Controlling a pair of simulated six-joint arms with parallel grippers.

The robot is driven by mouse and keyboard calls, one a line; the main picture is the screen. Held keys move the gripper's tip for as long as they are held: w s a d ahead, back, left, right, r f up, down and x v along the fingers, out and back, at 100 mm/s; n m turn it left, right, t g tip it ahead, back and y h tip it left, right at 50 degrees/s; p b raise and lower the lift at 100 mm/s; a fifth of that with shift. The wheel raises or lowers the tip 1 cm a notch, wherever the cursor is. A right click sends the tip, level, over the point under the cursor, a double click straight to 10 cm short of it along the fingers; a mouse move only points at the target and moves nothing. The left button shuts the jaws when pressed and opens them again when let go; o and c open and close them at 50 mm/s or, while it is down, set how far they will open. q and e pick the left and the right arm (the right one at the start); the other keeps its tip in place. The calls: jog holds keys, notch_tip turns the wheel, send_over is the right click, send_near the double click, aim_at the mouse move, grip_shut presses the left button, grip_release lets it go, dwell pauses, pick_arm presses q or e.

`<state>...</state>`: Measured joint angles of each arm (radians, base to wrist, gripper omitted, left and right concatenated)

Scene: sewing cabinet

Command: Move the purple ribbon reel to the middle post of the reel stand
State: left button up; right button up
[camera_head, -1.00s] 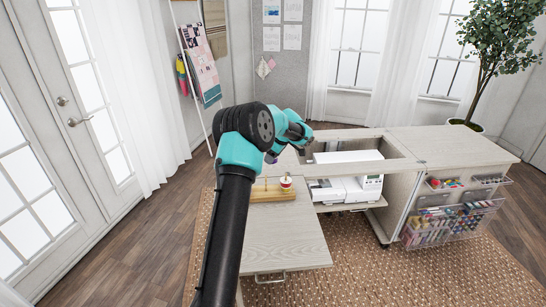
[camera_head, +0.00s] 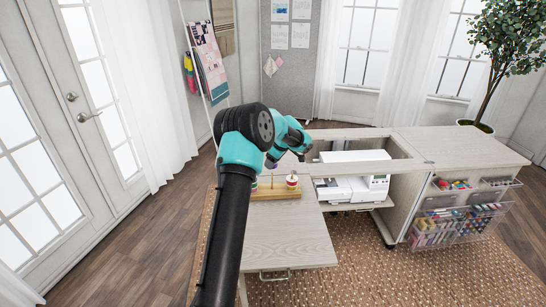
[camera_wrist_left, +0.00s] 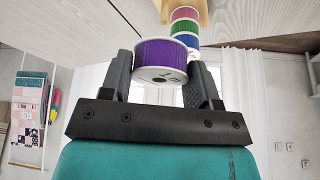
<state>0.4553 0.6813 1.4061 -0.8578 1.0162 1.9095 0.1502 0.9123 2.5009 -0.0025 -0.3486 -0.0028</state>
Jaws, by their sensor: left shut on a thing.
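The purple ribbon reel (camera_wrist_left: 161,52) is between the fingers of my left gripper (camera_wrist_left: 160,68), which is shut on it. In the head view, a small bit of purple (camera_head: 270,163) shows just under my arm, above the reel stand. The wooden reel stand (camera_head: 277,193) is on the cabinet's lowered front leaf, partly hidden by my arm. Its right post carries a white and red reel (camera_head: 292,181). A thin bare post (camera_head: 272,179) shows left of that. In the wrist view, stacked magenta, green and blue reels (camera_wrist_left: 185,28) show beyond the held reel, by the stand. My right gripper is out of view.
The pale wooden leaf (camera_head: 285,240) is bare in front of the stand. A white sewing machine (camera_head: 350,187) sits in the cabinet opening to the right. Clear bins of thread (camera_head: 455,222) hang on the cabinet's right front.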

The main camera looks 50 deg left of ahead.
pick_arm(q)
jog(key=shift+f, duration=0.65)
jog(key=shift+f, duration=2.3)
jog(key=o, duration=1)
jog(key=shift+r, duration=0.1)
jog(key=v, duration=1.7)
jog(key=shift+d+r, duration=0.1)
jog(key=shift+d, duration=0.05)
